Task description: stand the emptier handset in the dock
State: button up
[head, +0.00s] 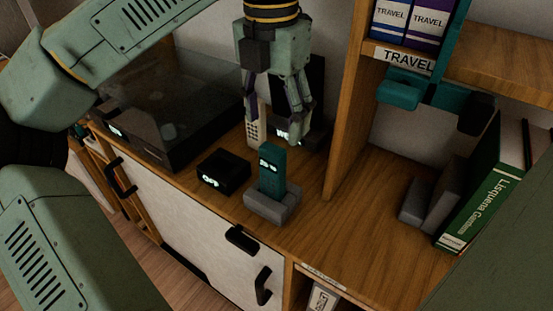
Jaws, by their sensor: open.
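A teal handset (271,165) with a small lit face stands upright on a grey block-like base (272,206) on the wooden cabinet top. A pale handset with rows of dark keys (256,131) stands behind it, partly hidden by my gripper. A low black box with a lit display (222,171) sits to the left of the teal handset; which of these is the dock I cannot tell. My gripper (279,115) is open, pointing down above and behind the teal handset, near the pale one. Charge readings are too small to read.
A dark device with a lit display (316,134) stands behind the gripper. A glass-covered black turntable-like unit (165,120) is at left. A wooden upright, teal bracket (405,88), grey bookend (429,205) and green book (485,190) are at right. The right front top (355,215) is clear.

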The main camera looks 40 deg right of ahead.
aim_at(273, 166)
jog(key=f, duration=0.4)
jog(key=shift+w+a+f, duration=0.2)
jog(key=shift+f, duration=0.15)
jog(key=shift+s+a+f+p, duration=0.1)
jog(key=shift+f+p, duration=0.4)
jog(key=shift+f, duration=1.05)
jog(key=shift+s+f+p, duration=0.1)
jog(key=shift+f+p, duration=0.35)
jog(key=shift+f, duration=1.05)
jog(key=shift+c, duration=0.2)
jog(key=c, duration=1.3)
